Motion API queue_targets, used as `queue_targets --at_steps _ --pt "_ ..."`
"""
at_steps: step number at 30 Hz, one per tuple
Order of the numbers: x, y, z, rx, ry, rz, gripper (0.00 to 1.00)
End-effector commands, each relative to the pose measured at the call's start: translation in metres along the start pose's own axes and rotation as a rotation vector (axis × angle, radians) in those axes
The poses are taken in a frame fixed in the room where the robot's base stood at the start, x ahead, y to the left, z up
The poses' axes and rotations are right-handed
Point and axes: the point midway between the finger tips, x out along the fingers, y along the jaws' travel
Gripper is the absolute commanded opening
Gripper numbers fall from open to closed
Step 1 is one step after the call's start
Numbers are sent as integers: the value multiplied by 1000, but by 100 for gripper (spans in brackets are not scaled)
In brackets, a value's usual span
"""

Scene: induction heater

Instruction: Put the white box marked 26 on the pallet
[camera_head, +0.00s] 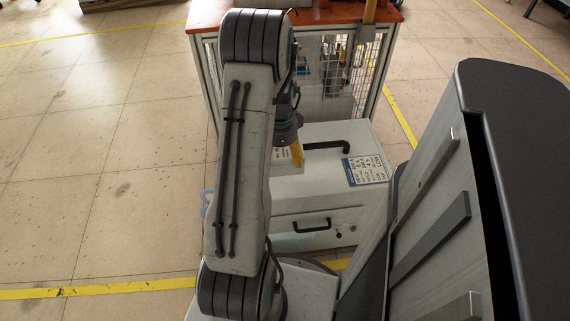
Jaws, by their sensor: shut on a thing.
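My gripper (296,154) shows past my raised arm, with one yellow finger in sight. It is shut on a small white box (285,161), which is mostly hidden behind my arm and the finger. No number can be read on the box from here. The box appears in front of the top of a large white cabinet; I cannot tell the gap between them. No pallet can be made out clearly.
The large white cabinet (318,222) has black handles and a blue-and-white label. Behind it stands a wire-mesh cage (325,88) with an orange-brown top (336,15). Tiled floor on the left (95,190) is clear, crossed by yellow lines. A dark low object (118,4) lies at the top left edge.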

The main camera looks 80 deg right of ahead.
Motion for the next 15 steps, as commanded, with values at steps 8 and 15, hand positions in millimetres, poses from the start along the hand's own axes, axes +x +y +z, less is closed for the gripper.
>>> queue_targets --at_steps 8,15 --pt "19 -28 -12 -1 0 -1 43" --pt "22 -33 -14 -1 0 -1 43"
